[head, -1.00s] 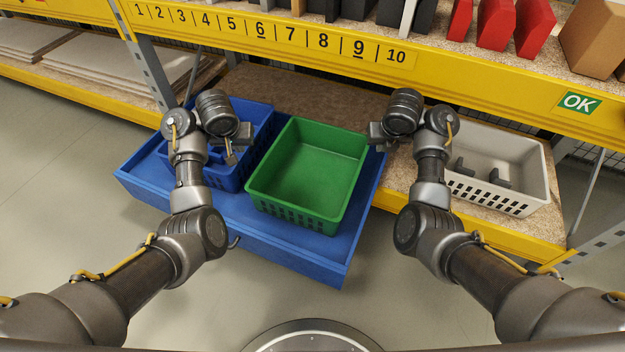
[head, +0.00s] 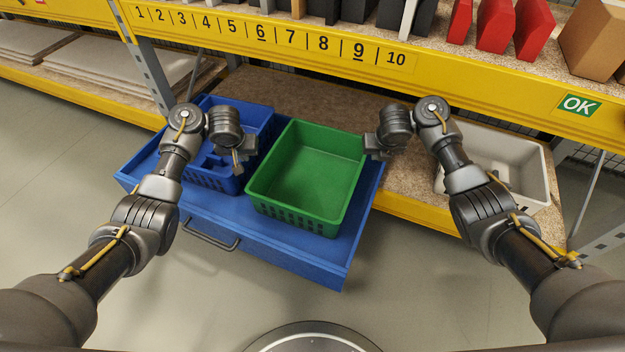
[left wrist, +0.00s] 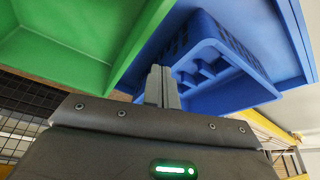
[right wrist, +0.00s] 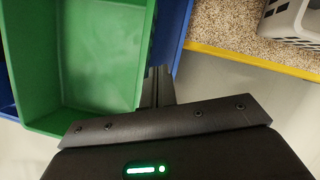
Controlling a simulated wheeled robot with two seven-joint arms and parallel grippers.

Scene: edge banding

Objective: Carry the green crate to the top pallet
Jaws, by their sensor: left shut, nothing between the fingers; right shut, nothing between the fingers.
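The green crate (head: 308,175) is empty and sits upright on the blue pull-out tray (head: 280,245). My left gripper (head: 240,160) is shut and empty, just left of the crate, over the blue crate's side. My right gripper (head: 372,146) is shut and empty, just right of the crate near its far right corner. In the left wrist view the shut fingers (left wrist: 161,88) point between the green crate (left wrist: 70,45) and the blue crate. In the right wrist view the fingers (right wrist: 157,85) are beside the green crate's wall (right wrist: 85,60). Whether either touches is unclear. I cannot identify the top pallet.
A blue crate (head: 220,180) stands left of the green one on the tray. A grey crate (head: 510,165) stands on the shelf at right, partly behind my right arm. A yellow numbered beam (head: 290,45) with red and dark items above crosses the back.

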